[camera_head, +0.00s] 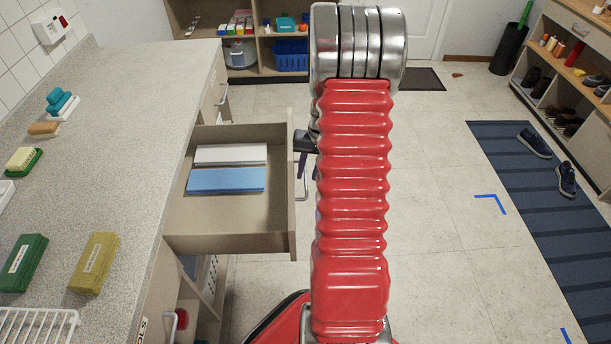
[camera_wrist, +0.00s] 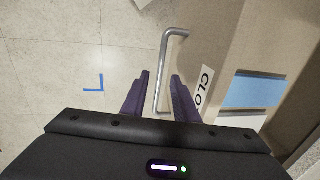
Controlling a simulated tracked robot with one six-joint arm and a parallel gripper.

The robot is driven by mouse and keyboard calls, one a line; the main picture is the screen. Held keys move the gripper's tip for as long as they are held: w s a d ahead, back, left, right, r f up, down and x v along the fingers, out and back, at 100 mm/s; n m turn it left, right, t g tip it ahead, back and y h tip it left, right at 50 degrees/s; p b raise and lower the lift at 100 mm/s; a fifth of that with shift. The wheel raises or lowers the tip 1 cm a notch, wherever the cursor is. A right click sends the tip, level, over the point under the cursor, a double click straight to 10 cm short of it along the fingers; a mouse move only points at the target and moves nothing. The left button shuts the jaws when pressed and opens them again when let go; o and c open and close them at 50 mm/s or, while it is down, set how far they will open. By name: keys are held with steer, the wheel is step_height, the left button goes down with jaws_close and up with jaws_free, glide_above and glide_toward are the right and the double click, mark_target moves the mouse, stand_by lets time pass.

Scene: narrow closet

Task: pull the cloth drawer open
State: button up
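The cloth drawer (camera_head: 278,130) stands pulled out from the counter, with its inside showing. A white folded cloth (camera_head: 231,154) and a blue folded cloth (camera_head: 226,181) lie flat in it; the blue one also shows in the wrist view (camera_wrist: 254,91). The drawer's silver bar handle (camera_wrist: 170,60) is on its front, beside a partly hidden label (camera_wrist: 204,88) reading "CLO". My gripper (camera_wrist: 161,76) is at the handle, its dark fingers apart on either side of the bar, with gaps visible. In the head view my arm hides part of the gripper.
The speckled counter (camera_head: 140,130) on the left holds several sponges and a white rack (camera_head: 38,325). Open shelves stand below and at the back. The tiled floor right of the drawer is clear up to a blue mat (camera_head: 535,190) with shoes.

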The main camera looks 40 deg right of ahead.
step_height(320, 180, up, 12)
steer(key=s+d, duration=0.1)
steer(key=shift+s+d, duration=0.3)
stand_by(0.7)
steer(key=s+a+r+n+t, duration=0.1)
steer(key=s+a+r+n, duration=0.2)
steer(key=a, duration=0.9)
steer(key=s+a+r+n+t+h, duration=0.1)
steer(key=s+a+r+n, duration=0.1)
steer(key=s+a+r, duration=0.2)
steer(key=s+a+r+n+t, duration=0.2)
steer(key=a+r, duration=0.6)
steer(key=a, duration=1.2)
steer(key=shift+s+r+n+h, duration=0.2)
steer(key=shift+s+n+h, duration=0.1)
steer(key=shift+s+n, duration=0.6)
steer(key=shift+s, duration=0.1)
steer(key=shift+a, duration=0.1)
